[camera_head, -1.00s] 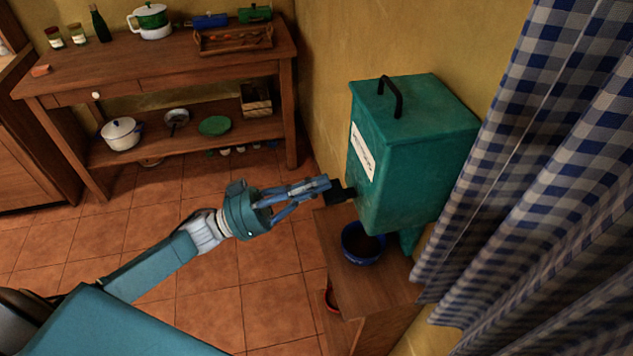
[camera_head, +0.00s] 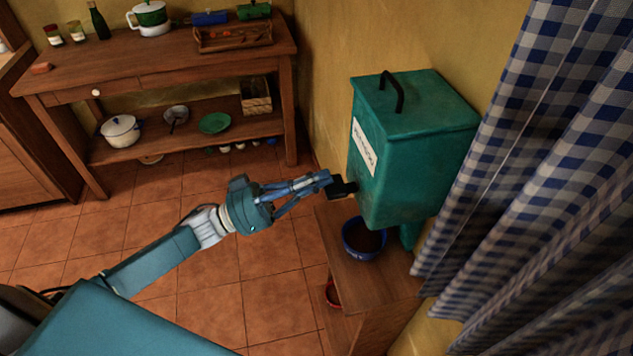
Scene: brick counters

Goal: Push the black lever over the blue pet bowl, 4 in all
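A teal dispenser box (camera_head: 415,140) with a black top handle and a white label stands at the right. The black lever (camera_head: 345,188) sticks out low on its left side. The blue pet bowl (camera_head: 364,240) stands below the dispenser on a wooden stand, with brown contents in it. My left gripper (camera_head: 327,181) reaches in from the left, at the lever's outer end, with its fingers close together and nothing seen between them. It looks to touch the lever, but the exact contact is too small to tell. My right gripper is not in view.
A blue checked curtain (camera_head: 540,170) hangs close on the right of the dispenser. The wooden stand (camera_head: 385,290) holds a red item on its lower shelf. A wooden table (camera_head: 160,65) with pots and jars stands at the back left. The tiled floor between is clear.

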